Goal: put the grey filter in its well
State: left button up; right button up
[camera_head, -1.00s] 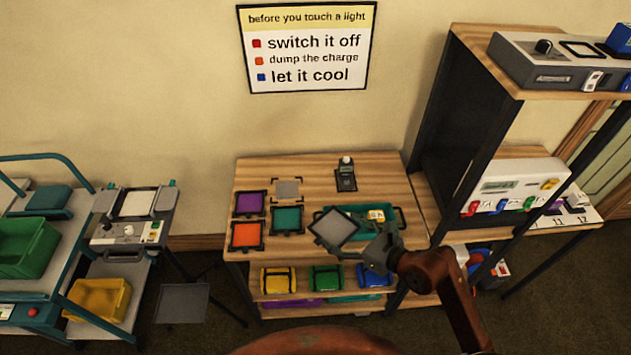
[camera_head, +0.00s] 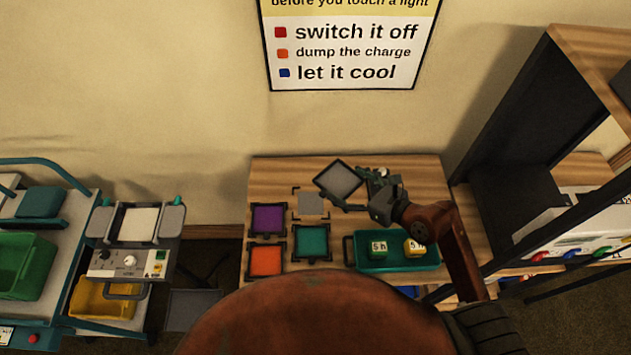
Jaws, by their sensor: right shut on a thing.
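The grey filter (camera_head: 339,180) is a grey square in a dark frame, held tilted above the table. My right gripper (camera_head: 368,201) is shut on its lower right edge. The filter is right of the grey well (camera_head: 311,203), a flat grey square with dark corner marks at the back of the table. The well is bare, and the filter is apart from it, near its upper right. My left gripper is not in view.
Purple (camera_head: 268,219), orange (camera_head: 266,260) and teal (camera_head: 310,241) filters sit beside the grey well. A teal tray (camera_head: 348,250) with two marked blocks stands to the right. Shelving (camera_head: 520,130) rises at right.

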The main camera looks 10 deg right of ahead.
jog(key=w+a+f+n+g+y+b, duration=0.1)
jog(key=w+a+f+n+g+y, duration=0.1)
jog(key=a+f+n+g+y, duration=0.3)
jog(key=n+g+b, duration=0.3)
jog(key=n, duration=0.1)
send_over(319, 203)
jog(key=s+a, duration=0.2)
jog(key=shift+y, duration=0.4)
notch_tip(319, 203, down, 10)
jog(key=shift+s+d+r, duration=0.1)
jog(key=shift+s+r, duration=0.05)
jog(key=shift+w+d+f+g, duration=0.3)
jog(key=shift+w+d+f, duration=0.35)
jog(key=shift+w+f, duration=0.2)
jog(key=shift+w+d+f, duration=0.3)
jog(key=shift+f, duration=0.5)
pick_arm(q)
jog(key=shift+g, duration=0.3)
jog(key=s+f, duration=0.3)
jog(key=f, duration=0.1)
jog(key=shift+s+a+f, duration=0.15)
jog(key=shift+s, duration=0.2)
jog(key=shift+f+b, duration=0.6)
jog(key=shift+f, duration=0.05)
pick_arm(e)
jog(key=shift+f, duration=0.55)
